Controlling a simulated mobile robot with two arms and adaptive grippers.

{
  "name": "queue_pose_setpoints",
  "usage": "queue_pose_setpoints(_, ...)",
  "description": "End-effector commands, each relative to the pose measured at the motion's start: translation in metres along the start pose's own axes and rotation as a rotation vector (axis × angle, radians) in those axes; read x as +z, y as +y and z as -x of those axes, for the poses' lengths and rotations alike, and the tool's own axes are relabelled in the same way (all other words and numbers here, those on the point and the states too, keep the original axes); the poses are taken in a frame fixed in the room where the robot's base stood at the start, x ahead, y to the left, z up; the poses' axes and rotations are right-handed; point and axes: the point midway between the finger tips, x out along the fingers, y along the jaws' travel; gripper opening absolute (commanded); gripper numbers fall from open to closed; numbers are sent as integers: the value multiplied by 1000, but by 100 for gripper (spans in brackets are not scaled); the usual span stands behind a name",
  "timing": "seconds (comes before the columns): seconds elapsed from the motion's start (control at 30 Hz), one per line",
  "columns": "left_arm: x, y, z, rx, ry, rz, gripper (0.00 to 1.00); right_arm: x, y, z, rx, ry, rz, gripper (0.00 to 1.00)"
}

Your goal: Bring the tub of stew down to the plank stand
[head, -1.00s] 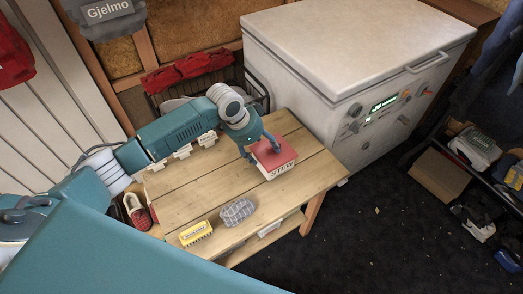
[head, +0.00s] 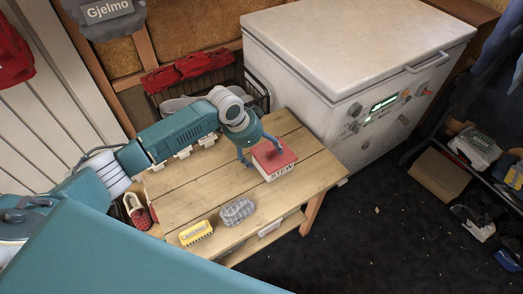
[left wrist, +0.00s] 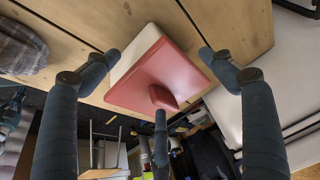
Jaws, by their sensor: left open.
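The tub of stew (head: 274,158) has a red lid and a white side marked STEW. It sits upright on the plank stand (head: 190,192), near the stand's right end by the freezer. My left gripper (head: 262,156) is open above and around the tub, its fingers spread. In the left wrist view the tub's red lid (left wrist: 165,75) lies between the spread fingers, with a raised red handle on top. The fingers look clear of the lid's sides, though the lower finger's tip is close to the handle. My right gripper is not in view.
A grey checked cap (head: 238,211) and a yellow item (head: 196,233) lie near the stand's front edge. A white chest freezer (head: 350,60) stands behind right.

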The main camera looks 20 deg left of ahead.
Motion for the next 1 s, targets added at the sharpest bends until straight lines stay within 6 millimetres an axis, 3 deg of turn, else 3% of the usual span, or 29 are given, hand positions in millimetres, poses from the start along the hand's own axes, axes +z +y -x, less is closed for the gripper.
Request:
queue_pose_setpoints(0.5, 0, -1, 99, -2, 0, -1, 83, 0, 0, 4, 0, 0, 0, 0)
queue_pose_setpoints(0.7, 0, 0, 115, 0, -1, 1, 83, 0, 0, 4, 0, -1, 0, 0)
queue_pose_setpoints(1.0, 0, 0, 116, 0, -1, 0, 83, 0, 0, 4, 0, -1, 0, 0)
